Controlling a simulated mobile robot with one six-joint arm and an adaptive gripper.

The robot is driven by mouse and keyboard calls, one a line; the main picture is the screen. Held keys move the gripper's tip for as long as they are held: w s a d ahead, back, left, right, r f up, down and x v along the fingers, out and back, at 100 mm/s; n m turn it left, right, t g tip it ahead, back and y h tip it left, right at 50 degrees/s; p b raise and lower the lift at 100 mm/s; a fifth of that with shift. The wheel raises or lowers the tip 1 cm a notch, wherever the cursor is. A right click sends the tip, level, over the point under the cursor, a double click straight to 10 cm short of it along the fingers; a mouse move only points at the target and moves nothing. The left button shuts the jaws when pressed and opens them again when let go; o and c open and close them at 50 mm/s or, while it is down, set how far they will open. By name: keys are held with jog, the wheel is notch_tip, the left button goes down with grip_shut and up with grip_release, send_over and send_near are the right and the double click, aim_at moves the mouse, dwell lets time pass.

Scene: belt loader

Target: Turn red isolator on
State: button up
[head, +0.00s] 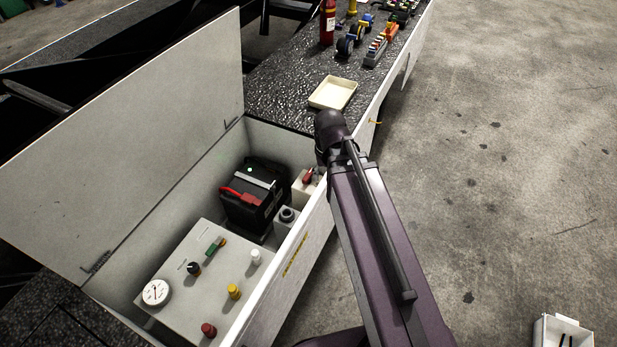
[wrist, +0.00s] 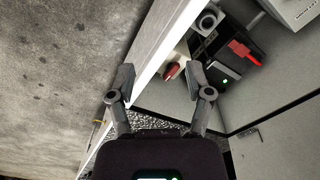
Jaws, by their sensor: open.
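The red isolator (head: 308,175) is a small red handle on a cream box inside the open white compartment, close to its right wall. Its handle also shows in the wrist view (wrist: 172,70), lying at a slant between my fingers in the picture. My gripper (wrist: 160,84) is open and empty, with one finger over the white wall's edge and the other over the compartment. I see no contact between fingers and handle, and the gap in depth is unclear. In the head view my arm hides the gripper and crowds the isolator's right side.
A black battery (head: 256,199) with a red clamp (head: 240,196) stands left of the isolator. A grey box with a dark round fitting (head: 287,214) is near it. A panel (head: 184,309) carries knobs and a gauge. The raised lid (head: 130,130) stands behind. A cream tray (head: 333,93) sits on the deck.

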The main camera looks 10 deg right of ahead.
aim_at(307, 176)
jog(key=w+f+m+b, duration=0.3)
jog(key=w+f+b, duration=0.2)
jog(key=w, duration=0.5)
jog(key=w+a+f+m+b, duration=0.1)
jog(key=w+f+m+b, duration=0.2)
jog(key=w, duration=0.8)
notch_tip(307, 176, down, 3)
jog(key=shift+a+f+m+b, duration=0.15)
jog(key=shift+a+m+b, duration=0.2)
jog(key=shift+b, duration=0.85)
jog(key=shift+w+d+f, duration=0.1)
jog(key=shift+f, duration=0.05)
notch_tip(307, 176, down, 14)
jog(key=b, duration=1.3)
jog(key=shift+r+b, duration=0.25)
jog(key=shift+b, duration=0.15)
grip_shut()
